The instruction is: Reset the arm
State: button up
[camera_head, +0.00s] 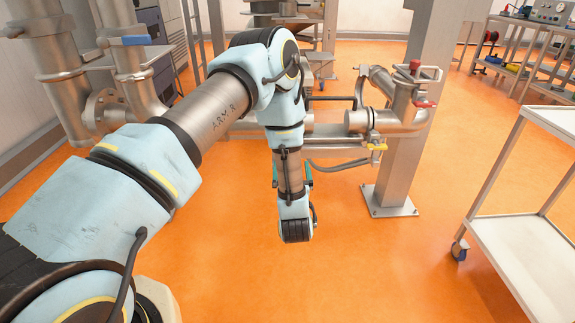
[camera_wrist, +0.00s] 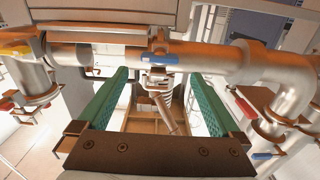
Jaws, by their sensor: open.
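My arm (camera_head: 215,115) reaches forward from the lower left in the head view. It bends at an elbow, and its last links hang down over the orange floor. My gripper is mostly hidden behind these links there; only bits of green show beside them. In the wrist view my gripper (camera_wrist: 158,76) has its two green fingers wide apart, with nothing held between them. A metal pipe (camera_wrist: 210,60) runs across beyond the fingertips. A blue-marked part (camera_wrist: 158,59) and a ribbed stem (camera_wrist: 158,85) show between the fingers. I cannot tell whether the fingers touch anything.
Large pipes (camera_head: 70,80) stand at left. A white trolley (camera_head: 525,235) is at right. The floor between post and trolley is clear.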

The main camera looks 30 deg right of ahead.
jog(key=w+a+r+n+g+y+p, duration=0.1)
jog(key=w+a+r+g+y+p, duration=0.2)
jog(key=w+a+r, duration=0.4)
jog(key=w+a+r+g+p, duration=0.2)
jog(key=a+r+g+p, duration=0.15)
jog(key=a+r, duration=0.55)
jog(key=s+a+r+n+g+y+p, duration=0.1)
jog(key=s+a+r+g, duration=0.3)
jog(key=s+a, duration=0.5)
jog(key=s+a+r+n+g+y+p, duration=0.2)
jog(key=s+a+r, duration=0.4)
jog(key=a, duration=0.9)
jog(key=s+g+y, duration=0.1)
jog(key=s+g, duration=0.1)
jog(key=s, duration=0.1)
jog(key=shift+s+r+p, duration=0.15)
jog(key=shift+r+p, duration=0.1)
jog(key=shift+p, duration=0.15)
jog(key=shift+c, duration=0.2)
